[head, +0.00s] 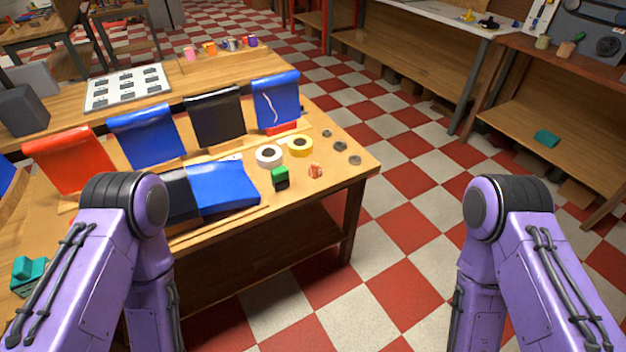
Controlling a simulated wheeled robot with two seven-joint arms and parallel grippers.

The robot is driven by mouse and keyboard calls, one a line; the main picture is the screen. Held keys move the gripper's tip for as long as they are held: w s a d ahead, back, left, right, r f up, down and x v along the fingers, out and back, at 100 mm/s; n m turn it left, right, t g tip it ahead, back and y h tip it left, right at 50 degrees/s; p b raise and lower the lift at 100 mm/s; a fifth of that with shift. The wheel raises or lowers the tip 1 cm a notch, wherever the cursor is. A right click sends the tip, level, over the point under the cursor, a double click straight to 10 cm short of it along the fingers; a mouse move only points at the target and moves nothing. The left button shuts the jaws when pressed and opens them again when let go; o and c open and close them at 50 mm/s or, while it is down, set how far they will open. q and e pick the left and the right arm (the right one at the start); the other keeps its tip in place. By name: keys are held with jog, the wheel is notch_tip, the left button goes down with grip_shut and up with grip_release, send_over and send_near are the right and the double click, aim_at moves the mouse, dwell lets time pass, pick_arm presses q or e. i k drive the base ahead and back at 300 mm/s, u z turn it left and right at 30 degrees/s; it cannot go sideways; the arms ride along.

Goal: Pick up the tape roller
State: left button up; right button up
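On the wooden table to the left of centre lie a white tape roll (268,155) and a yellow tape roll (299,146), side by side. A small green and black item (280,178) stands just in front of them. I cannot tell for sure which of these is the tape roller. A teal block-like item (28,272) sits at the far left. My two purple arms show at the lower left and lower right, but neither gripper is in view. Both arms are apart from the tape rolls.
The wooden table (345,176) also bears red, blue and black sheets (216,118), a crumpled orange-brown bit (315,171) and small dark discs (354,160). A second work table stands behind it. Checkered floor (400,215) is clear to the right; benches stand beyond.

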aim_at(280, 179)
jog(key=z, duration=0.6)
jog(key=i, duration=0.85)
jog(key=u, duration=1.4)
